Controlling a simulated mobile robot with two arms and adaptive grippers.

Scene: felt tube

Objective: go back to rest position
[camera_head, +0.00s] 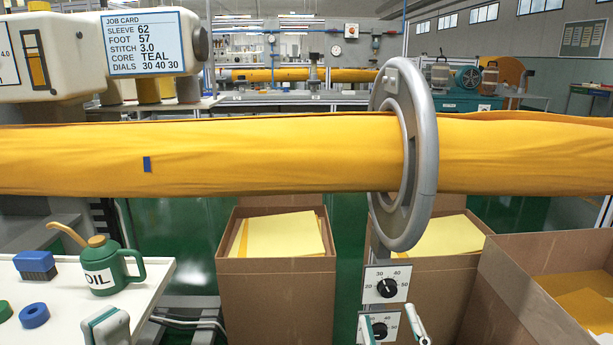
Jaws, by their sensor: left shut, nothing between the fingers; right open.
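My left gripper (106,326) shows at the bottom left, over the front of the white table, with its fingers shut and nothing seen in them. My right gripper (392,325) shows at the bottom, right of centre, with its two fingers spread apart. The fingers appear on either side of the lower dial panel (380,325), and its knob shows between them; whether they touch it I cannot tell. The upper dial panel (385,285) is just above and clear of the fingers. A yellow felt tube (260,155) runs across the view through a grey ring (425,150).
The white table (150,272) holds a green oil can (105,272), a blue brush (36,264) and a blue ring (34,315). Cardboard boxes (275,295) with yellow sheets stand under the tube, with another large box (500,300) at right. A job card (140,42) hangs upper left.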

